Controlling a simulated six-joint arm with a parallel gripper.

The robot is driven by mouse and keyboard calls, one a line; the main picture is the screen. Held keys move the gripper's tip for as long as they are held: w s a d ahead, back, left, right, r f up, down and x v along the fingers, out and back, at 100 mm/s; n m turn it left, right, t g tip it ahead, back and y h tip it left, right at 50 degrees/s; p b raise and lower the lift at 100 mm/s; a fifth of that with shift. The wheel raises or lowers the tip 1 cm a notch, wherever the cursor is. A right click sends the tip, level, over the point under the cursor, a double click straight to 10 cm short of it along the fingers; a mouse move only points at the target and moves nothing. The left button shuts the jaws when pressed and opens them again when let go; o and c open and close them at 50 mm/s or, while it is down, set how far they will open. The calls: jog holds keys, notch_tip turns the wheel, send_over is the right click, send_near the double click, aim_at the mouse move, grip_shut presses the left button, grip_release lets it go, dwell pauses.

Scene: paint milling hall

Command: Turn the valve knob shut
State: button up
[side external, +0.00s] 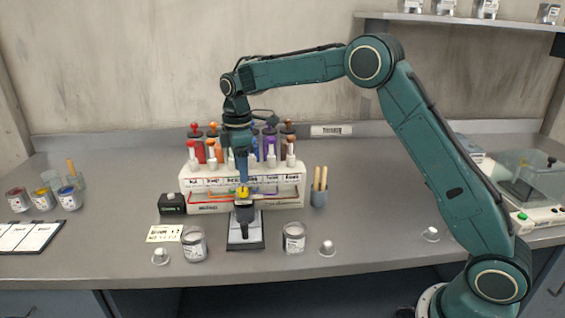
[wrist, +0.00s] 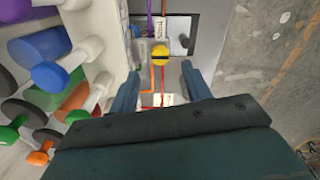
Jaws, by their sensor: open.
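The valve knob (side external: 242,191) is small, round and yellow. It sits on top of a dark valve body in front of the white dispenser rack. In the wrist view the knob (wrist: 160,55) has a dark line across its face and appears just beyond the gap between my fingertips. My gripper (side external: 242,178) points down just above the knob. In the wrist view its two blue fingers (wrist: 160,73) are spread apart with nothing between them. I cannot tell the exact height gap between fingertips and knob.
The white rack (side external: 202,200) holds several coloured bottles close behind the knob. A grey stand plate (side external: 247,243) lies under the valve, with glass jars (side external: 194,245) (side external: 293,239) on both sides. A dark box (side external: 172,204) and a cup of sticks (side external: 319,196) stand nearby.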

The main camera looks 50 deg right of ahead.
aim_at(243, 189)
jog(key=shift+f, duration=2.8)
jog(key=c, duration=1)
